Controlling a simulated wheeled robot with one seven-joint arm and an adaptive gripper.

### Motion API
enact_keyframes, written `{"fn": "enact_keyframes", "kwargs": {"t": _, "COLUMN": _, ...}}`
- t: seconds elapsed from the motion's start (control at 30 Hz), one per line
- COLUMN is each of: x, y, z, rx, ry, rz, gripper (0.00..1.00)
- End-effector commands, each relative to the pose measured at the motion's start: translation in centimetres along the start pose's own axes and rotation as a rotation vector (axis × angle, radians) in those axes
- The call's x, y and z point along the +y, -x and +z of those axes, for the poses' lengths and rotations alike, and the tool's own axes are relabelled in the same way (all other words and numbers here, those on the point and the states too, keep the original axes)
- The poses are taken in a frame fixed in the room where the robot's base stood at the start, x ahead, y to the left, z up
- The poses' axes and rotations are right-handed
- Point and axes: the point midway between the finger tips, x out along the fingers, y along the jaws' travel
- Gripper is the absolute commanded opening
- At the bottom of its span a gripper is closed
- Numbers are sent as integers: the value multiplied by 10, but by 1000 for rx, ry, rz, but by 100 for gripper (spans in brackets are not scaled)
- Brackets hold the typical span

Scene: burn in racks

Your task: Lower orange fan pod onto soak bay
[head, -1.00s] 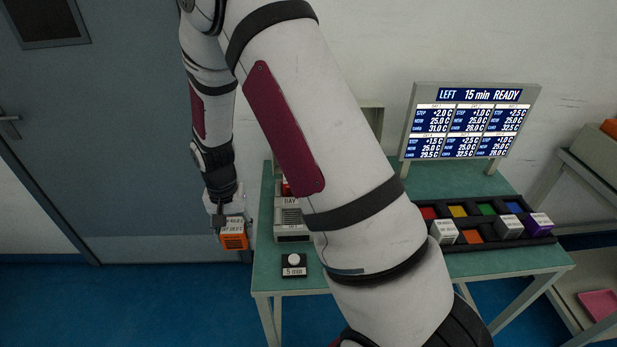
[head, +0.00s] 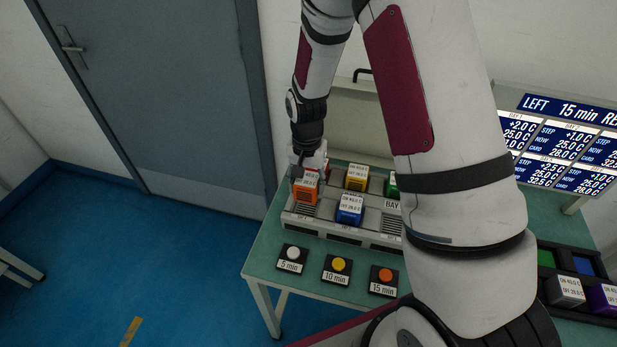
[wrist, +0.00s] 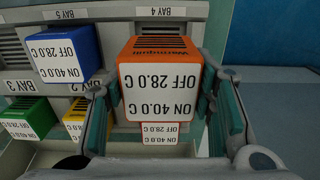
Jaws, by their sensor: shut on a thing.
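The orange fan pod (head: 306,188) is a small cube with a white label; in the wrist view (wrist: 160,55) the label reads ON 40.0 C, OFF 28.0 C upside down. My gripper (head: 309,168) is shut on it from above, one finger on each side. The pod is upright at the front-left of the soak rack (head: 378,243), over the slotted bay marked BAY 4 (wrist: 165,13). I cannot tell whether its underside touches the bay. A blue pod (head: 350,209) sits to its right in BAY 5. A red-edged pod (wrist: 158,133) shows partly behind the orange one.
Yellow (head: 357,177) and green (head: 391,185) pods stand in the back row. White (head: 293,253), yellow (head: 339,265) and orange (head: 385,274) time buttons line the table front. A display board (head: 565,150) and a dark tray (head: 590,318) are to the right.

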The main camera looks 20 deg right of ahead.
Motion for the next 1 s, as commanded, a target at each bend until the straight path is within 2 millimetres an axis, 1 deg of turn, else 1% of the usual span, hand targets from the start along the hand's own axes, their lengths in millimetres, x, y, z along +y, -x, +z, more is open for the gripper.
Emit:
{"fn": "enact_keyframes", "kwargs": {"t": 0.03, "x": -1, "y": -6, "z": -1, "rx": -1, "ry": 0, "rz": 0, "gripper": 14}}
{"fn": "enact_keyframes", "kwargs": {"t": 0.2, "x": -1, "y": -20, "z": -1, "rx": -1, "ry": 1, "rz": 1, "gripper": 14}}
{"fn": "enact_keyframes", "kwargs": {"t": 0.5, "x": -1, "y": -41, "z": 0, "rx": -1, "ry": 1, "rz": 0, "gripper": 14}}
{"fn": "enact_keyframes", "kwargs": {"t": 0.7, "x": 0, "y": -48, "z": 0, "rx": 0, "ry": 0, "rz": 0, "gripper": 14}}
{"fn": "enact_keyframes", "kwargs": {"t": 1.0, "x": 0, "y": -48, "z": 0, "rx": 0, "ry": 1, "rz": 0, "gripper": 14}}
